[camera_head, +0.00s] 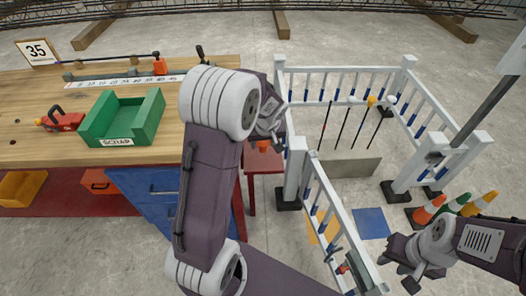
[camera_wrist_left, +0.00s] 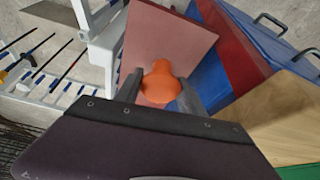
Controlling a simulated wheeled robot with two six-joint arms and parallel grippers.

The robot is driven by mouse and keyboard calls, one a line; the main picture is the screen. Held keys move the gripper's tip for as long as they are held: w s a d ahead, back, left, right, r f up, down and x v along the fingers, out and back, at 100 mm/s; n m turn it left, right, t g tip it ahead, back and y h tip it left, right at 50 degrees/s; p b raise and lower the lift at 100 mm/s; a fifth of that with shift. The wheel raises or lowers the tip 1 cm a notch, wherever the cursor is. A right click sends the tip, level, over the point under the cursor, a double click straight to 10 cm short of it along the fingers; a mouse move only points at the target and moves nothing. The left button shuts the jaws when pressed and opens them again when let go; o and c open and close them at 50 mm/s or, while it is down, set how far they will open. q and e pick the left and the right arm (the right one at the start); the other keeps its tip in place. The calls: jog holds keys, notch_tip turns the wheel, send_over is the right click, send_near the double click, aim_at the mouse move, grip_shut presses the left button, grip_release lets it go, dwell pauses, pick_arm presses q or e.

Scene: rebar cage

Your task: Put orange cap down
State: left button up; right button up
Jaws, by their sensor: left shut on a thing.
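My left gripper (camera_head: 265,138) is shut on the orange cap (camera_head: 263,146). In the left wrist view the rounded orange cap (camera_wrist_left: 160,82) sits between the two dark fingers of my left gripper (camera_wrist_left: 160,95). A small red stand (camera_head: 265,162) is below it in the head view. Its flat reddish top (camera_wrist_left: 168,40) lies behind the cap in the left wrist view. I cannot tell whether the cap touches this top. My right gripper (camera_head: 398,272) is at the lower right, away from the cap, with its fingers apart and nothing seen between them.
The wooden workbench (camera_head: 30,100) with a green scrap bin (camera_head: 125,119) stands left of the stand. A white railing (camera_head: 330,215) stands close on its right, around upright rods with coloured tops. Several traffic cones (camera_head: 430,209) stand near my right arm.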

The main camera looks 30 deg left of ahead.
aim_at(262, 154)
pick_arm(q)
notch_tip(262, 154, down, 4)
jog(key=shift+f+b, duration=0.1)
jog(key=shift+b, duration=0.75)
jog(key=o, duration=1.3)
